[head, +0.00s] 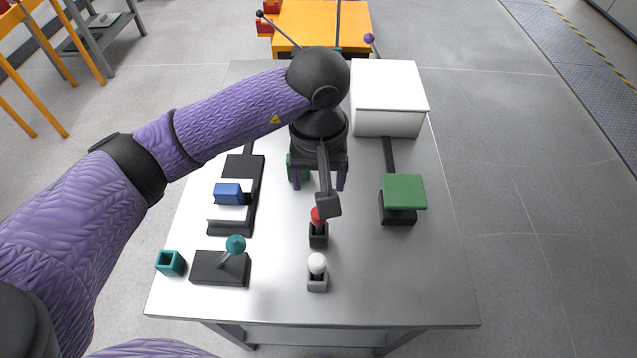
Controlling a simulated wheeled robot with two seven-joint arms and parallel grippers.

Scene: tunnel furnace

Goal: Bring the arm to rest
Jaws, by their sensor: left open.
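My left arm comes in from the left, and its left gripper (320,186) hangs fingers-down over the middle of the metal table (430,290). Its two fingers are apart and I see nothing held between them. A dark bar with a grey block hangs in front of the gripper and partly covers the view. Just below it in the picture, a red knob (317,216) stands in a small black holder (318,238). A green object (290,166) is mostly hidden behind the gripper. My right gripper is not in view.
A white box (388,88) stands at the back right. A green block (404,191) sits on a black base. A blue block (228,193) is on the left, near a teal-knobbed lever (235,245) and teal cup (169,263). A white knob (317,263) stands front centre. The right front is clear.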

